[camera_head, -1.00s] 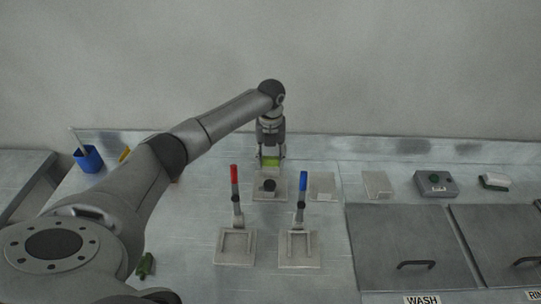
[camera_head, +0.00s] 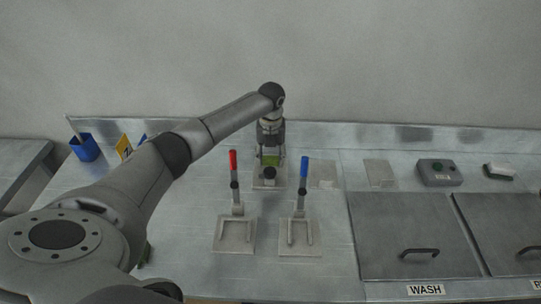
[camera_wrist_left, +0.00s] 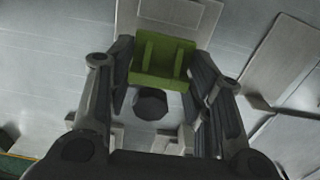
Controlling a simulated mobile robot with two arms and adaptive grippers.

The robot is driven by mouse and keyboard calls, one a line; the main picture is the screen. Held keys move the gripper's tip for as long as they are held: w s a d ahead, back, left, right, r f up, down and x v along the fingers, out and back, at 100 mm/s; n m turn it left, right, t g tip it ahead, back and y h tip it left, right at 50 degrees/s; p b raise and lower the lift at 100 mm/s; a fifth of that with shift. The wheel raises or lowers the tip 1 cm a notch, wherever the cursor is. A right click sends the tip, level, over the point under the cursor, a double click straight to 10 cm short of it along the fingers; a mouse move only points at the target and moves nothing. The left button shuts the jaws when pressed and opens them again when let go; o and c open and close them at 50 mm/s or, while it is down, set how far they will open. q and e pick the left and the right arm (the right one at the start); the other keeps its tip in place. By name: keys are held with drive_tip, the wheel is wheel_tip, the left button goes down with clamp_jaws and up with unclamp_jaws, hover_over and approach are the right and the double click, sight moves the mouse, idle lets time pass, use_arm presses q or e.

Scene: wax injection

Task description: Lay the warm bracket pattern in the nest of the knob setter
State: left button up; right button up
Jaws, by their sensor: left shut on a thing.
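The bracket pattern (camera_head: 270,160) is a green piece with upright walls. My left gripper (camera_head: 270,158) is shut on it, and the wrist view shows the pattern (camera_wrist_left: 160,75) between the two fingers. Below it, a small pale station (camera_head: 262,184) carries a dark round knob (camera_head: 269,173), which also shows in the wrist view (camera_wrist_left: 150,103). The pattern appears just above or behind the knob; whether it touches the station, I cannot tell. Nearer stand two pale fixtures, one with a red-tipped lever (camera_head: 233,162), one with a blue-tipped lever (camera_head: 304,166). My right gripper is not in view.
Flat pale plates (camera_head: 322,174) lie right of the station. A blue cup (camera_head: 84,148) and yellow card (camera_head: 124,147) stand left.

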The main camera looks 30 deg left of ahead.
sight(271, 165)
use_arm(q)
drive_tip(key=shift+p, duration=0.3)
idle(0.9)
drive_tip(key=shift+p, duration=0.35)
idle(0.5)
drive_tip(key=shift+f+b, duration=1.35)
drive_tip(key=shift+f, duration=0.7)
drive_tip(key=o, duration=1)
